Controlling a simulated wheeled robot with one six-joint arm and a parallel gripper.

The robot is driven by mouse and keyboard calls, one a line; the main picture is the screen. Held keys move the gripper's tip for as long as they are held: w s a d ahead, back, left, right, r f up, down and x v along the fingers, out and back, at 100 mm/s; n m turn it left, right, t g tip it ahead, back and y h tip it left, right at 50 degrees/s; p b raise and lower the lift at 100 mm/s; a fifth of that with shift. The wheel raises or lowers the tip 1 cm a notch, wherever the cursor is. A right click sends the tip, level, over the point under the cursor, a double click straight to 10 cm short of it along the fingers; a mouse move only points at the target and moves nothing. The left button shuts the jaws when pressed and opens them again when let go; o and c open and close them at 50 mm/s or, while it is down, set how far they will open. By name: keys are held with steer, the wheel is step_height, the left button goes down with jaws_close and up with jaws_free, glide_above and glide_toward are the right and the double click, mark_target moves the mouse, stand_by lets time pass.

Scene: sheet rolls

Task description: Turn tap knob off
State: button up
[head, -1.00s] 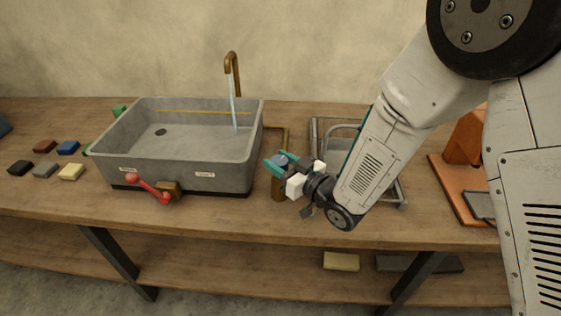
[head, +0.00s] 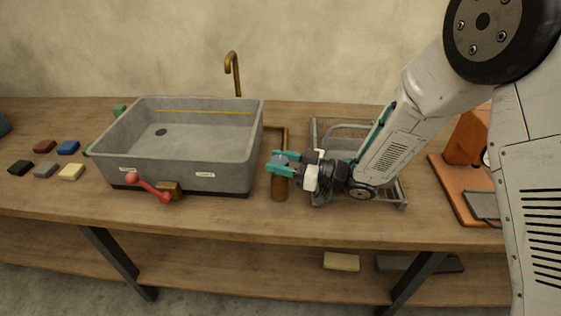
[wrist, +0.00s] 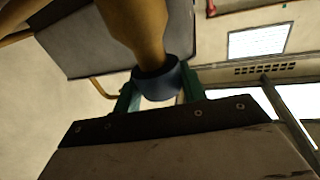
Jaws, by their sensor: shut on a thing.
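The tap knob (head: 281,159) is a blue-grey cap on top of a short brass post (head: 279,187) to the right of the sink. My gripper (head: 281,164) has its teal fingers on either side of the knob and is shut on it. In the wrist view the blue knob (wrist: 157,82) sits between the teal fingers, with the brass post beyond it. The brass tap spout (head: 232,68) stands behind the sink, and no water shows below it. The grey sink (head: 180,177) has a dark drain inside.
A wire rack (head: 316,133) stands behind and below my arm. Several small blocks, one blue (head: 68,147), lie at left. An orange stand (head: 449,193) is at right.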

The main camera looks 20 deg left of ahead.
steer(key=shift+n+g, duration=0.3)
steer(key=shift+g, duration=0.2)
steer(key=o, duration=0.9)
steer(key=shift+o, duration=0.2)
steer(key=shift+d, duration=0.1)
steer(key=d, duration=0.7)
steer(key=shift+w+d, duration=0.25)
steer(key=shift+d, duration=0.1)
steer(key=shift+d, duration=0.1)
